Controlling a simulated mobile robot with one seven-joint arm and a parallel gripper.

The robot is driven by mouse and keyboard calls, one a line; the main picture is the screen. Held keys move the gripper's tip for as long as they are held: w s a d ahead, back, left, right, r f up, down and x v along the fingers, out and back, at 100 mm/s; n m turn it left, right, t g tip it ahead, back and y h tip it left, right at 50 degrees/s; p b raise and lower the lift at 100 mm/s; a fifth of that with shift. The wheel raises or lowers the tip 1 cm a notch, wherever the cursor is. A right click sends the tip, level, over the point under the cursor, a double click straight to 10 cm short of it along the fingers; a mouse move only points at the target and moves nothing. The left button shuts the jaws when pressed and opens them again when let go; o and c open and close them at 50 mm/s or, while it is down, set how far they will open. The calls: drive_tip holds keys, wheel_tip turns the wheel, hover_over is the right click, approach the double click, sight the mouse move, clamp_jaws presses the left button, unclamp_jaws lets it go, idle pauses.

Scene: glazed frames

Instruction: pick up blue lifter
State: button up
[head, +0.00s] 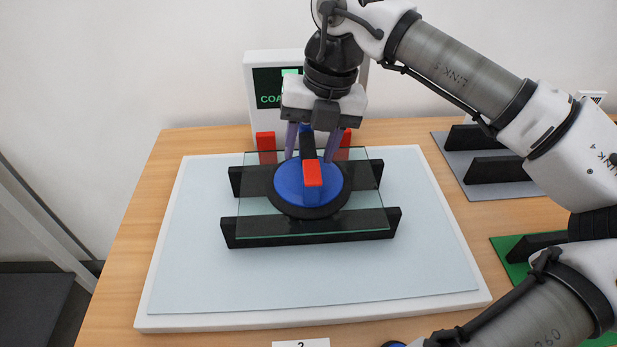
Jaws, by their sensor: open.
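The blue lifter (290,187) is a round blue disc with a black rim and a raised handle with a red end (312,173). It sits on a clear glass pane (360,212), which rests across two black rails (310,240) on a white board. My gripper (312,156) points down at the lifter's back part, its two purplish fingers apart on either side of the handle. The fingertips are low, near the disc. I cannot tell whether they touch it.
Red blocks (266,142) stand behind the pane. A white box with a dark screen (265,95) is at the back. Grey (500,190) and green (505,252) mats with black rails lie at right. The white board (220,285) has free room in front. A blue object (393,344) shows at the bottom edge.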

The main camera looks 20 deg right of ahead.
drive_tip(key=shift+a+f+b, duration=0.2)
drive_tip(key=shift+f+b, duration=0.1)
drive_tip(key=shift+f, duration=0.7)
drive_tip(key=shift+r, duration=0.1)
clamp_jaws()
idle(0.5)
